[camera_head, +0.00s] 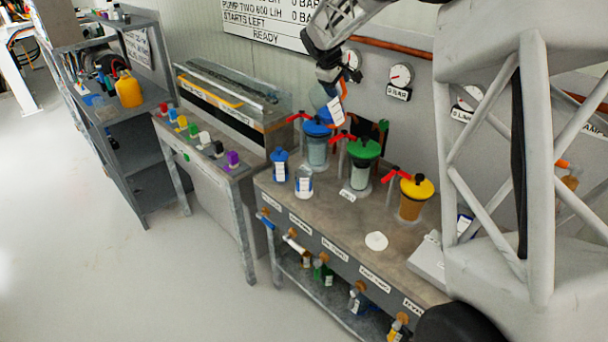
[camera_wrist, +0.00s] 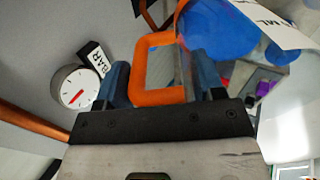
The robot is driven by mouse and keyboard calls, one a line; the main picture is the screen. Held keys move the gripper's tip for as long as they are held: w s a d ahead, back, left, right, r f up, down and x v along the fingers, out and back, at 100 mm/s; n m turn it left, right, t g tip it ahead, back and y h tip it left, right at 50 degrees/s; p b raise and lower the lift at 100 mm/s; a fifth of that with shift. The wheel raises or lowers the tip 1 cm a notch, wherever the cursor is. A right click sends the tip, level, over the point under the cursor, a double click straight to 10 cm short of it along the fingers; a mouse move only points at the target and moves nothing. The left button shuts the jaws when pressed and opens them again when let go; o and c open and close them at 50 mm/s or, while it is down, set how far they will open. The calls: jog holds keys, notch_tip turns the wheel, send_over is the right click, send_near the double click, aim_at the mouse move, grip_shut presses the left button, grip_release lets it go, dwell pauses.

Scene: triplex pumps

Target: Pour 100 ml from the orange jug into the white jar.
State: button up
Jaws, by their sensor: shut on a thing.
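My gripper (camera_wrist: 165,85) is shut on the orange handle (camera_wrist: 160,70) of the jug, with one dark blue finger on each side. In the head view my gripper (camera_head: 330,76) holds the jug (camera_head: 322,97) above the back of the bench. A round white lid (camera_head: 376,241) lies on the bench.
Pump vessels with blue (camera_head: 317,128), green (camera_head: 364,148) and yellow (camera_head: 417,188) tops stand along the bench, with red levers near them. A blue-lidded jar (camera_head: 280,166) stands beside the clear jar. Gauges (camera_head: 400,77) line the wall behind. The bench front is mostly clear.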

aim_at(346, 90)
jog(key=shift+w+d+r, duration=0.15)
jog(key=shift+w+r, duration=0.05)
jog(key=shift+w+d+f+g+y, duration=0.75)
jog(key=shift+w+g+y, duration=0.15)
jog(key=shift+g, duration=0.2)
jog(key=shift+w+d+f+g+y, duration=0.4)
jog(key=shift+w+g+y, duration=0.05)
jog(key=shift+g+y, duration=0.05)
jog(key=shift+w+d+f+g+y+b, duration=0.35)
jog(key=shift+w+f+g+y, duration=0.1)
jog(key=shift+f+g+y, duration=0.2)
jog(key=shift+f, duration=0.15)
dwell(0.3)
